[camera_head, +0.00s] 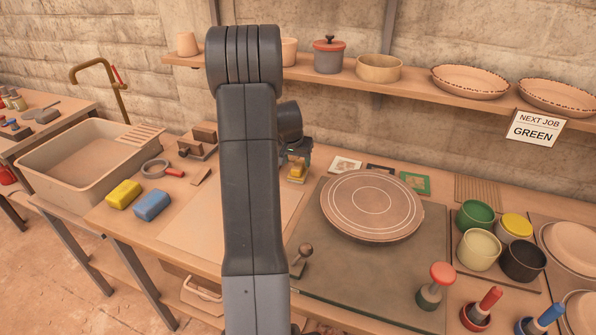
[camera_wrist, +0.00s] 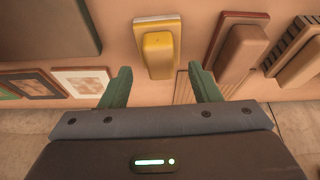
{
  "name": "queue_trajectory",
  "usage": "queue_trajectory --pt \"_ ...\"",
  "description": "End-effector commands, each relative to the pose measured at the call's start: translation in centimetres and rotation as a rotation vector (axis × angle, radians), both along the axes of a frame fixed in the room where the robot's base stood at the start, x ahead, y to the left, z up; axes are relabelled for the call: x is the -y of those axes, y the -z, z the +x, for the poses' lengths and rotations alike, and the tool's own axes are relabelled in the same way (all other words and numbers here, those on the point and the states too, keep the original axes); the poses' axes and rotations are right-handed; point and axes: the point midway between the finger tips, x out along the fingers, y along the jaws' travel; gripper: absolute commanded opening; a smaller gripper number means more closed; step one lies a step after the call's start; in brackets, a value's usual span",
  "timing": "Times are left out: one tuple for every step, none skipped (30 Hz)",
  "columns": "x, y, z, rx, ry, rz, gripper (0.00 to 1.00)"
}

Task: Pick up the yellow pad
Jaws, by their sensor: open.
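The fingers are apart and hold nothing. In the head view a small yellow-topped block (camera_head: 297,173) shows just right of my arm, and my gripper (camera_head: 295,150) is close behind it, largely hidden by the arm.
Brown blocks (camera_wrist: 242,48) stand close to the right of the pad. Small framed tiles (camera_wrist: 82,82) lie to the left. A round turntable (camera_head: 372,205) is right of my arm. Yellow (camera_head: 123,194) and blue sponges (camera_head: 151,205) lie at left. A shelf (camera_head: 405,88) runs behind.

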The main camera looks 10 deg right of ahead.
Motion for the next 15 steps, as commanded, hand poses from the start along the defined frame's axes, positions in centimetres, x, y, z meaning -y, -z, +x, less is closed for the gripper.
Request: queue_trajectory --pt "0.1 0.7 0.1 -0.004 0.001 0.0 0.56" --pt "0.2 1.0 0.2 -0.004 0.001 0.0 0.56" --pt "0.3 1.5 0.3 -0.004 0.001 0.0 0.56" --pt "0.4 1.9 0.5 -0.004 0.001 0.0 0.56" --pt "0.4 2.3 0.6 -0.003 0.001 -0.001 0.56" --pt "0.5 2.6 0.8 -0.003 0.001 -0.001 0.56" --pt "0.6 2.8 0.9 -0.003 0.001 -0.001 0.56" --pt "0.6 3.0 0.9 -0.003 0.001 -0.001 0.56" --pt "0.6 3.2 1.0 -0.001 0.0 0.0 0.56" --pt "0.6 3.3 1.1 0.0 0.0 -0.001 0.56" --pt "0.6 3.3 1.1 0.0 0.0 0.0 0.56" --pt "0.7 3.4 1.1 0.001 0.0 0.0 0.56" --pt "0.7 3.4 1.1 0.001 0.0 0.0 0.56" --pt "0.7 3.4 1.1 0.001 0.0 0.0 0.56" --pt "0.6 3.4 1.1 0.001 0.0 0.0 0.56"
